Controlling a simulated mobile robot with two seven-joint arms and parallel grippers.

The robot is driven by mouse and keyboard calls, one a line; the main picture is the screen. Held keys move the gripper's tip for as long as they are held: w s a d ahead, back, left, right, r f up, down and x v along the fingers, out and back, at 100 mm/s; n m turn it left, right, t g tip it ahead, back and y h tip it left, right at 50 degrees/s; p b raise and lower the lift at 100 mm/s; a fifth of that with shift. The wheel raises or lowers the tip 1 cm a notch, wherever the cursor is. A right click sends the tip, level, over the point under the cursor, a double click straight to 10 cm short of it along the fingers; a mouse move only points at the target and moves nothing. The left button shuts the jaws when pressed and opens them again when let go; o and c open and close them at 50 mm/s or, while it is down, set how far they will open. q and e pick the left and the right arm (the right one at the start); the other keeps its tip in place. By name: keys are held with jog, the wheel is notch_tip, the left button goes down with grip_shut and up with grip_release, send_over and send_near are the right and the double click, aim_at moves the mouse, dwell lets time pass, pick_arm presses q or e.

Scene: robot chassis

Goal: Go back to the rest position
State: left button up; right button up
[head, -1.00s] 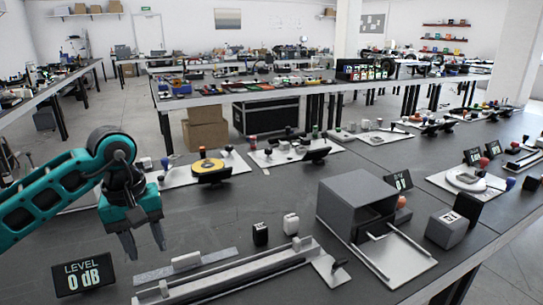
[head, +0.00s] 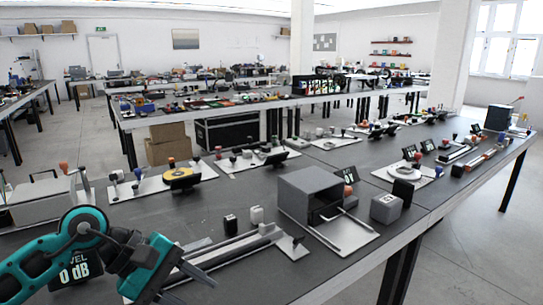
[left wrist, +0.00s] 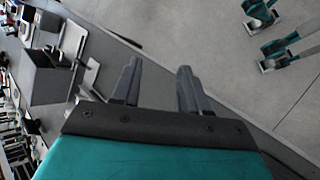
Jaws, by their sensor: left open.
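My left gripper (head: 192,284) is at the lower left of the head view, over the near part of the dark bench, in front of the long slider rail (head: 228,256). Its two fingers are apart with nothing between them. In the left wrist view the open fingers (left wrist: 158,85) point past the bench edge towards the grey floor. My teal left arm partly hides the level display (head: 75,268), which reads 0 dB. My right gripper is in neither view.
A grey open box (head: 310,190) stands on the bench to the right, with a grey block (head: 386,208) beside it. Open floor (head: 465,235) lies at the right.

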pick_arm(q)
jog(key=s+d+r+n+t+h, duration=0.1)
jog(key=s+d+r+n+h, duration=0.1)
jog(key=d+r+n+h, duration=0.35)
notch_tip(320, 180, up, 8)
jog(key=w+f+n+t+h, duration=0.1)
jog(key=w+n+t+h, duration=0.15)
jog(key=n+t, duration=1.25)
jog(key=w+a+f+n+t+y, duration=0.1)
jog(key=a+f+n+y, duration=0.45)
jog(key=n, duration=0.75)
jog(key=a+f+n+t+y, duration=0.1)
jog(key=a+f+n+y, duration=0.2)
jog(key=a+n+y, duration=0.6)
jog(key=s+f+n+g+y, duration=0.4)
jog(key=s+f+n+g, duration=0.1)
jog(key=f+n, duration=0.5)
jog(key=s+d+f+n+g+h, duration=0.1)
jog(key=s+f+n+g, duration=0.35)
jog(key=s, duration=0.35)
jog(key=s+f+n+g+h, duration=0.1)
jog(key=s+f+n+g, duration=0.4)
jog(key=s, duration=0.4)
jog(key=w+d+f+m+t+h+p, duration=0.1)
jog(key=w+d+f+t+p, duration=0.2)
jog(key=w+f+t, duration=0.3)
jog(key=shift+w+f+m, duration=0.35)
jog(key=shift+w+m, duration=0.05)
jog(key=shift+w, duration=0.3)
